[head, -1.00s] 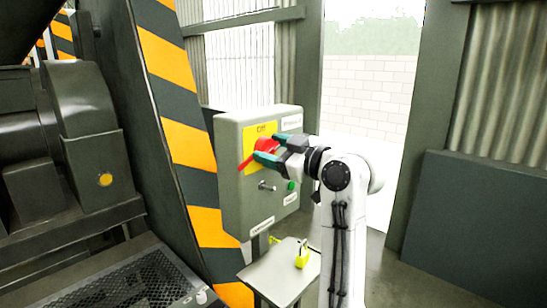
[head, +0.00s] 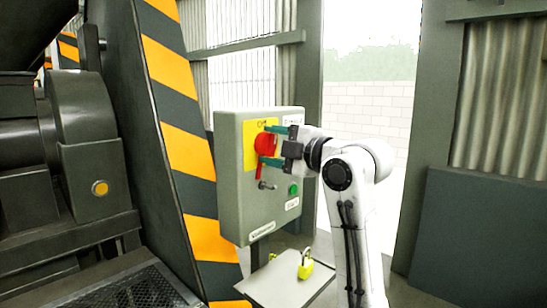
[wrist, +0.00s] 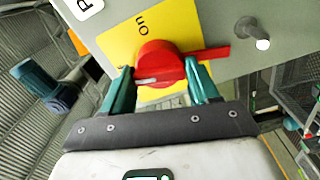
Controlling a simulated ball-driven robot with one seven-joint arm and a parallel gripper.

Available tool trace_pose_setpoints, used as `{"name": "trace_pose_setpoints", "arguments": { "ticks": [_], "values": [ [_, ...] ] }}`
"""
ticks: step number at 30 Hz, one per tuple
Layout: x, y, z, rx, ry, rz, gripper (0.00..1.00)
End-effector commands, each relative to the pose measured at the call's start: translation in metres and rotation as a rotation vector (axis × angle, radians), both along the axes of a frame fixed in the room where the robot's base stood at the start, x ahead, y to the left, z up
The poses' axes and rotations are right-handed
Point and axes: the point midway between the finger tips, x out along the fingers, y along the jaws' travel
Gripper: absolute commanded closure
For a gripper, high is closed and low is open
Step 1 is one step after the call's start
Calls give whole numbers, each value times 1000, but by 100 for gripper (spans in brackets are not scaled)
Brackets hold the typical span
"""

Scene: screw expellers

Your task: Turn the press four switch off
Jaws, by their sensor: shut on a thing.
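The press switch is a red rotary knob (head: 262,146) with a lever, on a yellow plate (head: 249,157) on the front of a grey control box (head: 230,190). In the head view its lever points down. My gripper (head: 272,146) is level with the knob, its green fingers above and below it. In the wrist view the fingers sit on both sides of the red knob (wrist: 160,66), shut on it. The lever points right there, and "On" shows on the yellow plate (wrist: 125,35). Any "off" mark and the press number are not readable.
A metal peg (head: 266,185) and a green button (head: 293,189) are below the knob. A yellow padlock (head: 306,268) sits on a small shelf (head: 275,287) under the box. A striped orange and black post (head: 185,130) stands close left. An open doorway is behind right.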

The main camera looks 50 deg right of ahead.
Motion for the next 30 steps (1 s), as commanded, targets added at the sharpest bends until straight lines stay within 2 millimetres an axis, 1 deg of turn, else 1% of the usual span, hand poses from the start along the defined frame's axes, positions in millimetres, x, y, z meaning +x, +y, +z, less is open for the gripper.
{"name": "trace_pose_setpoints", "arguments": {
  "ticks": [1, 6, 12, 18, 30],
  "values": [
    [0, 1, -4, -36, 1, 1, 70],
    [0, 1, -4, -137, -3, 2, 70],
    [0, 1, -4, -211, -5, 2, 70],
    [0, 1, -3, -242, -5, 3, 70],
    [1, 2, -3, -247, -4, 4, 71]
  ]
}}
